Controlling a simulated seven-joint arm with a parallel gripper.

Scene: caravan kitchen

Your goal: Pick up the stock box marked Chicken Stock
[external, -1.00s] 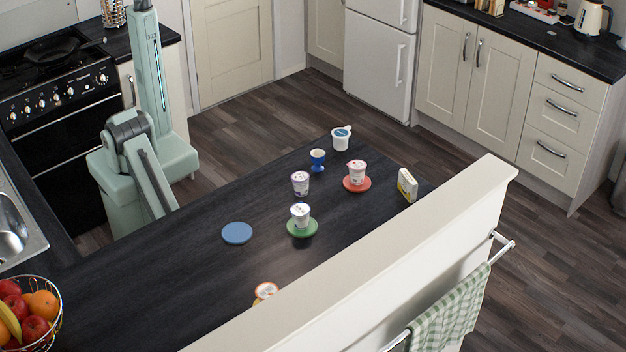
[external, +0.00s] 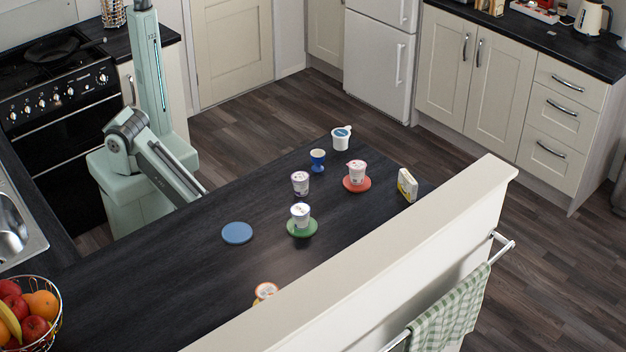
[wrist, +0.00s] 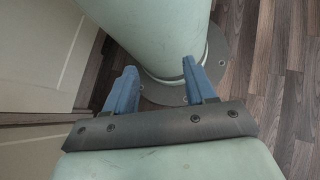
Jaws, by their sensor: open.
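A small white and yellow box (external: 407,185) stands upright at the far right end of the dark worktop, close to the raised cream ledge. It looks like the stock box, but its marking is too small to read. My gripper (wrist: 160,88) shows in the wrist view with its two blue fingers apart and nothing between them. It is over the floor by my own base, well away from the box. In the external view my arm is folded low at the left of the worktop, and the gripper itself is hidden there.
On the worktop (external: 150,280) stand several yogurt pots, one on a red coaster (external: 357,184) and one on a green coaster (external: 302,229). The cream ledge (external: 400,250) borders the front.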

